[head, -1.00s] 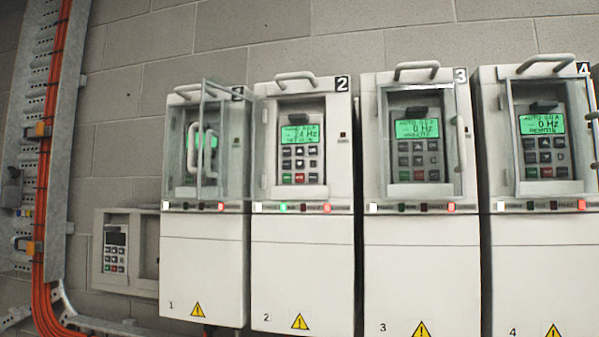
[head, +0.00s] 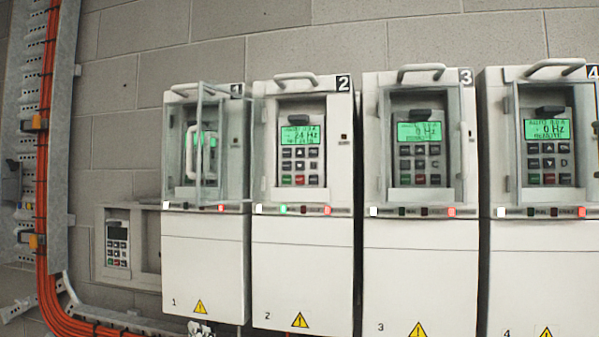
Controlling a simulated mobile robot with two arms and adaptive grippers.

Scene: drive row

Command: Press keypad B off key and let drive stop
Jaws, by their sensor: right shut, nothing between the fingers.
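Drive 2 (head: 302,255) has a keypad (head: 300,165) with a lit green display (head: 300,135) that seems to read 24 Hz. A red key (head: 299,180) sits in its bottom row, with no clear cover in front. Its green lamp (head: 283,209) and a red lamp (head: 327,210) are lit. I see no letter B on any keypad. My right gripper (head: 202,328) just shows at the bottom edge, in front of the foot of drive 1 (head: 203,262); it is shut and empty, well below the keypads. My left gripper is not in view.
A clear door (head: 228,150) stands swung out in front of drive 1. Drives 3 (head: 415,270) and 4 (head: 540,265) have clear covers and read 0 Hz. A separate keypad (head: 117,245) sits in a grey box at left, beside orange cables (head: 47,180).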

